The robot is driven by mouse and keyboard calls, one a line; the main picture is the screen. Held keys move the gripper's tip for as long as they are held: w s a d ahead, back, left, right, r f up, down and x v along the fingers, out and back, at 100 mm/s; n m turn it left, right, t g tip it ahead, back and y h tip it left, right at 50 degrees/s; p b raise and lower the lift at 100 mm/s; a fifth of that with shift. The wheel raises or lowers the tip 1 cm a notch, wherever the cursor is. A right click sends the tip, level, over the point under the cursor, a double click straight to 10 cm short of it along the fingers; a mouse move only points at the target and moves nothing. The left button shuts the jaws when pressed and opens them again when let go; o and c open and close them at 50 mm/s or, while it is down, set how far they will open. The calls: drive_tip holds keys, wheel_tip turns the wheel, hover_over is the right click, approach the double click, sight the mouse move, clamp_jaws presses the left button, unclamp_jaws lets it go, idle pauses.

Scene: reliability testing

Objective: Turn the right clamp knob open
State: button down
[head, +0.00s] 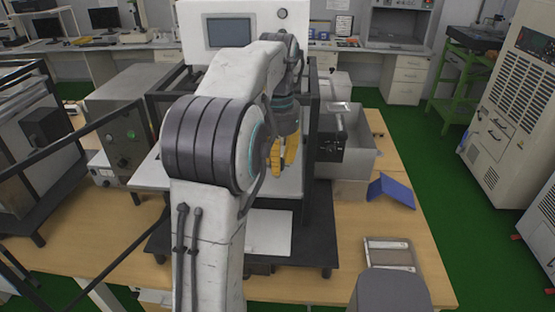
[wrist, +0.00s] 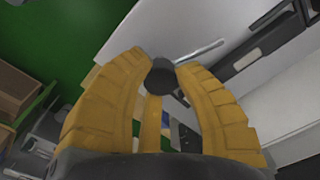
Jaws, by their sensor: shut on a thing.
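My gripper (head: 277,154), with yellow ribbed fingers, reaches into the black-framed test machine in the head view. In the wrist view, the fingertips (wrist: 162,66) close around a dark round knob (wrist: 160,80) from both sides. A thin light-grey rod (wrist: 202,51) shows just beyond the knob. In the head view my arm and fingers hide the knob and much of the machine's inside. I cannot tell from these views how far the knob is turned.
The machine's white head with a screen (head: 229,32) stands behind my arm. A black frame post (head: 313,125) is close right of the gripper. A grey metal box (head: 357,150), a blue angled object (head: 392,190) and a shallow tray (head: 390,243) are on the table's right side.

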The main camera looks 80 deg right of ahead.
drive_tip(key=shift+a+f+n, duration=0.1)
drive_tip(key=shift+f+n, duration=0.05)
drive_tip(key=shift+n, duration=1.45)
drive_tip(key=c, duration=0.9)
unclamp_jaws()
drive_tip(key=shift+r, duration=0.25)
drive_tip(key=shift+r, duration=3.6)
